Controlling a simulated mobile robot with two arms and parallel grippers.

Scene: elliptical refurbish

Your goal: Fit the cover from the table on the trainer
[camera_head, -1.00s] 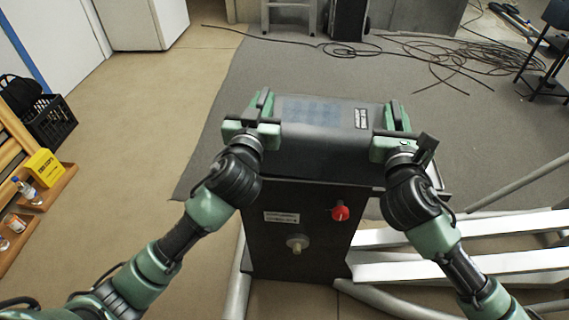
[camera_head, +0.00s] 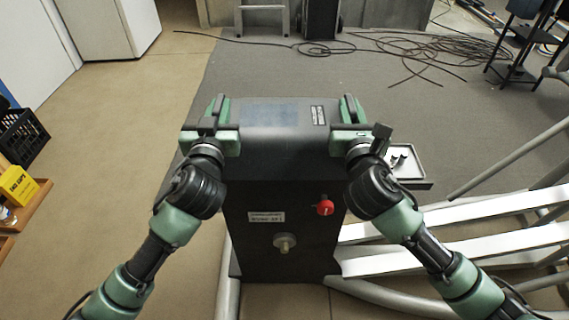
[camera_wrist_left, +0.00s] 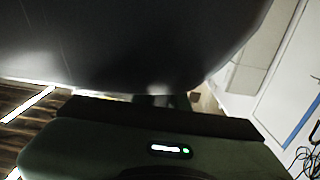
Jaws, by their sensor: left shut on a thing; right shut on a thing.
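The dark grey cover (camera_head: 275,145) has a bluish panel and a small label on top. It lies over the top of the black trainer (camera_head: 285,215), which shows a label plate, a red knob (camera_head: 323,207) and a pale knob on its face. My left gripper (camera_head: 216,122) is shut on the cover's left end and my right gripper (camera_head: 349,122) on its right end. The cover's lower edge runs closely into the trainer's body; whether it is fully seated I cannot tell. In the left wrist view the cover (camera_wrist_left: 120,40) fills the top, close to my gripper.
A small grey tray (camera_head: 415,184) with dark bits sits right of the trainer. White rails (camera_head: 450,240) and grey tubes extend right. Cables (camera_head: 420,50) lie on the grey mat behind. A yellow box (camera_head: 18,186) and black crate (camera_head: 22,135) stand at the left.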

